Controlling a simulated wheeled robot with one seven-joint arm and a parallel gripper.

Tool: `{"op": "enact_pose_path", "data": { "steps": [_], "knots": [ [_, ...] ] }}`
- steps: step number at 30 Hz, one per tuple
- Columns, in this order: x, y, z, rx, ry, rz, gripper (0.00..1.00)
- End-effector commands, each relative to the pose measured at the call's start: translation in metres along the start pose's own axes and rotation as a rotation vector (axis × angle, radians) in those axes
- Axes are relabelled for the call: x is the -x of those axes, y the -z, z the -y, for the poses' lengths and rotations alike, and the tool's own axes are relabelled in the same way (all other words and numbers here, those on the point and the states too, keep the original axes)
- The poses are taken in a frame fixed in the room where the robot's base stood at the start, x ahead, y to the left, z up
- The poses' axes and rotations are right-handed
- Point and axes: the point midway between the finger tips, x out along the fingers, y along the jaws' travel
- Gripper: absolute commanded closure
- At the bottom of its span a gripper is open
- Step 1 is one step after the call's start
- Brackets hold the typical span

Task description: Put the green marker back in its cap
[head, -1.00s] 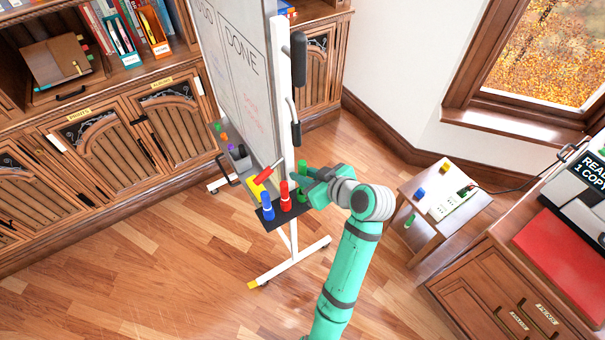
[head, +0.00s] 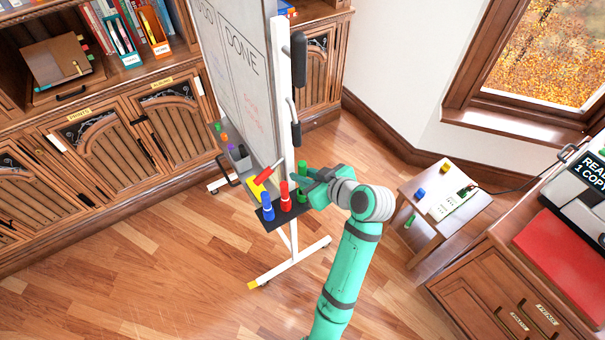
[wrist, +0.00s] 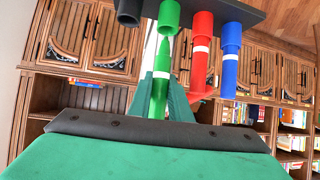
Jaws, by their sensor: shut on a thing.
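My gripper (wrist: 163,100) is shut on the green marker (wrist: 158,102), which shows in the wrist view with its tapered tip towards the green cap (wrist: 169,16). The tip is at the cap's open end and roughly in line with it; I cannot tell whether it has entered. The cap stands on the black tray (wrist: 245,10) at the whiteboard's edge. In the head view the green marker (head: 302,167) stands above the cap (head: 302,195), partly hidden by my gripper (head: 308,182).
A red marker (head: 285,197) and a blue marker (head: 267,206) stand upright in the same tray, close by. An empty dark holder (wrist: 128,12) is on the cap's other side. The whiteboard (head: 240,75) rises behind. A side table (head: 428,205) stands to the right.

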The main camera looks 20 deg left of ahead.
Motion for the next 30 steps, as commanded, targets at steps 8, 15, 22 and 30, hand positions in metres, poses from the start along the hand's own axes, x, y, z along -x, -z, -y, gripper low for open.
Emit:
{"op": "enact_pose_path", "data": {
  "steps": [8,15,22,30],
  "knots": [
    [-0.003,-0.005,0.000,-0.001,0.000,0.000,1.00],
    [-0.006,-0.010,0.000,0.000,0.001,0.001,1.00],
    [-0.009,-0.014,0.000,-0.001,0.000,0.001,1.00],
    [-0.012,-0.019,0.000,-0.001,0.000,0.001,1.00]
  ]
}}
